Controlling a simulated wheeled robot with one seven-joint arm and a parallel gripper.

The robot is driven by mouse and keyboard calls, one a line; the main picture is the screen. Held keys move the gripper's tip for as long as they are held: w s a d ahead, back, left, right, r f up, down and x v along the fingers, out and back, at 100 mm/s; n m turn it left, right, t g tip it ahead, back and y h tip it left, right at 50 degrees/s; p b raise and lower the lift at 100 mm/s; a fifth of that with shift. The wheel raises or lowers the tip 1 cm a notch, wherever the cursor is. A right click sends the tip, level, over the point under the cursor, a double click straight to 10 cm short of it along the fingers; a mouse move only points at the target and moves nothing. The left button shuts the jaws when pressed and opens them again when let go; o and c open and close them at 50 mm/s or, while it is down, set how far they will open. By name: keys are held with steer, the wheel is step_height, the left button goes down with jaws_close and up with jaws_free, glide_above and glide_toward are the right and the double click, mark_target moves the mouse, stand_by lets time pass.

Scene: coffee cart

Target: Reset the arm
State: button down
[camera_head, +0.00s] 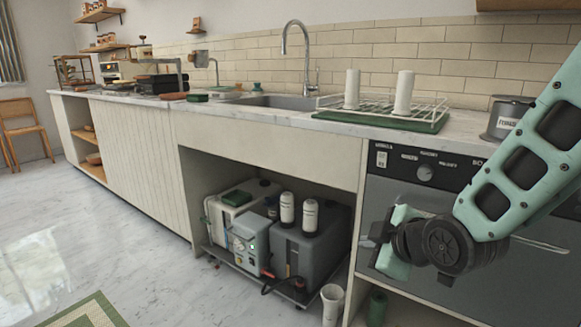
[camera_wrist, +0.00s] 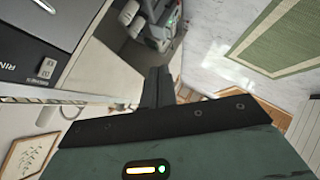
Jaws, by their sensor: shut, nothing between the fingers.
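My arm (camera_head: 520,165), mint green with dark joints, reaches in from the right edge of the head view. My gripper (camera_head: 370,242) hangs in front of the dark appliance under the counter, pointing left. In the wrist view its dark fingers (camera_wrist: 158,85) are together, with nothing between them. The gripper is apart from the counter and the objects on it. Part of the appliance front is hidden behind my arm.
The marble counter (camera_head: 290,120) holds a sink, a white dish rack (camera_head: 385,108) and a grey canister (camera_head: 508,118). The dishwasher-like appliance (camera_head: 400,195) stands below. Grey tanks (camera_head: 310,250) sit in the open bay, beside a white bin (camera_head: 332,305).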

steer(key=s+a+f+m+g+h, duration=0.1)
steer(key=s+m+g+h, duration=0.45)
steer(key=s, duration=2.05)
step_height(320, 180, up, 29)
steer(key=g+y+p, duration=0.2)
steer(key=g+p, duration=0.2)
steer(key=p, duration=2.5)
steer(key=shift+w+a+m+g, duration=0.25)
steer(key=shift+m+g, duration=0.1)
steer(key=shift+m, duration=0.1)
